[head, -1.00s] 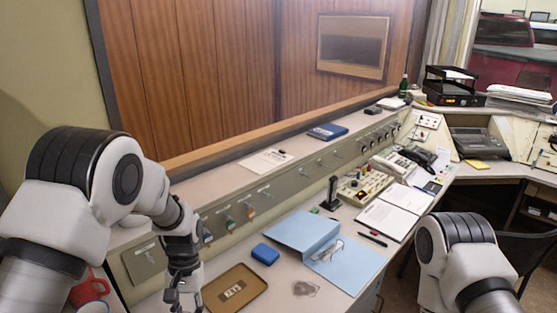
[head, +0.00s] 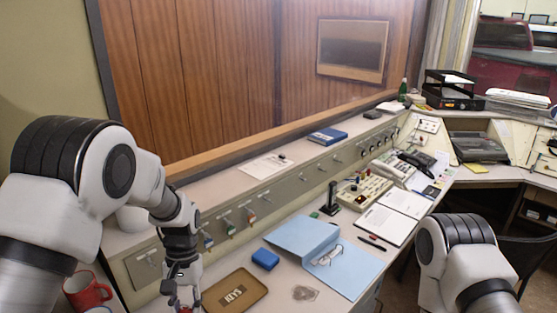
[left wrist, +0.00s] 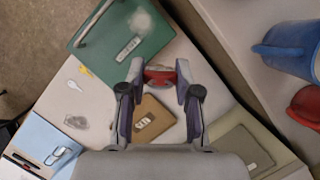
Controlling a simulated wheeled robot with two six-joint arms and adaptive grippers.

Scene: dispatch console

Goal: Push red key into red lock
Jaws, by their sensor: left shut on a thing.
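My left gripper (head: 182,298) is at the bottom of the head view, left of the brown KEYS tray (head: 208,299). In the left wrist view its fingers (left wrist: 160,78) are shut on a small red piece, which looks like the red key (left wrist: 160,76). The grip is above the desk, and the tray (left wrist: 168,110) shows below it. A row of locks runs along the sloping console panel (head: 290,194); one has a small red mark (head: 251,215), beside green and blue ones. The red key's tip is too small to make out. My right gripper is outside the view.
A red mug (head: 86,291) stands left of my left gripper. A blue box (head: 265,258), a light blue folder (head: 350,268) and a black stand microphone (head: 331,199) are to the right. A green object (left wrist: 120,40) and a blue mug (left wrist: 290,50) show in the wrist view.

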